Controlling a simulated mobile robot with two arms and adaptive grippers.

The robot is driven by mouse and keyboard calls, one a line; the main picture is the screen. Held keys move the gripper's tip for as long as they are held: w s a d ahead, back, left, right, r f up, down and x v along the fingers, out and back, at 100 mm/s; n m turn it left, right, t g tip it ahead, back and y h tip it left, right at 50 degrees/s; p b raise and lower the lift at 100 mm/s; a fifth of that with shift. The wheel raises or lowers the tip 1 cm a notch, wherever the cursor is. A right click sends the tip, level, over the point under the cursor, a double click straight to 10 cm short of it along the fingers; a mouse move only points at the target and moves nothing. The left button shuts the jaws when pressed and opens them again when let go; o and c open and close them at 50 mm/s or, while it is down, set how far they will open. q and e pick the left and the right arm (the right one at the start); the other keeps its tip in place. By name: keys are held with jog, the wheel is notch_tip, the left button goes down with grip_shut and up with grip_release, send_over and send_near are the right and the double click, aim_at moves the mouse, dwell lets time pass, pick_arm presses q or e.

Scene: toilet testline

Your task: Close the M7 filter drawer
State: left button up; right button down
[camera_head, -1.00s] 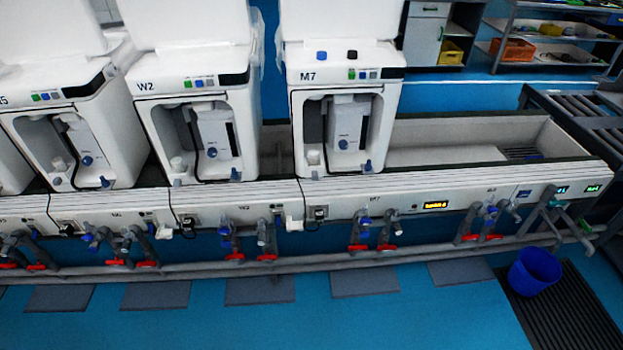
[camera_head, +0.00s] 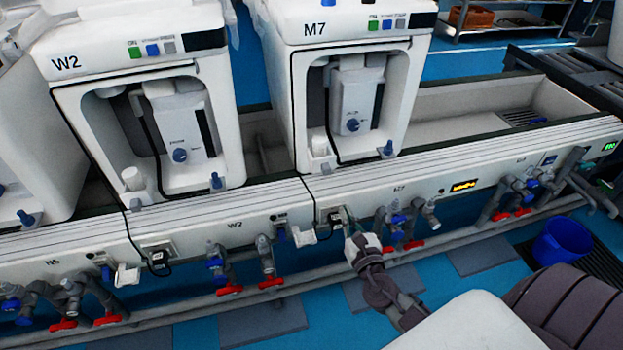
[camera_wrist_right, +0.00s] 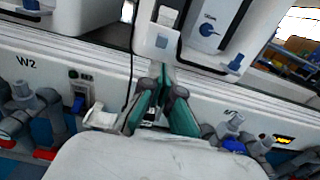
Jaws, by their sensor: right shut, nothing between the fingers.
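The M7 machine (camera_head: 348,28) is a white unit with an open front recess. Inside it stands a pale grey box with a blue knob, which I take for the filter drawer (camera_head: 354,98). I cannot tell how far out it sits. It also shows at the top of the right wrist view (camera_wrist_right: 212,18). My right gripper (camera_head: 349,219) is shut and empty, in front of the bench's front panel, below and slightly left of the recess. In the right wrist view its green fingers (camera_wrist_right: 160,80) point up toward a small white fitting (camera_wrist_right: 157,40). My left gripper is out of view.
The W2 machine (camera_head: 140,55) stands left of M7. The bench front (camera_head: 440,190) carries sockets, valves with red handles and a pipe below. A blue bucket (camera_head: 562,242) stands on the floor at right.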

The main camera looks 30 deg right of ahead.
send_near(327, 173)
jog(key=x, duration=0.6)
jog(key=shift+d, duration=0.1)
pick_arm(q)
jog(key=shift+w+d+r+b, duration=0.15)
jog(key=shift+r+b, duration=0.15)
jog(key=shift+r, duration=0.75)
pick_arm(e)
jog(key=shift+w+d, duration=0.1)
jog(key=shift+w, duration=0.6)
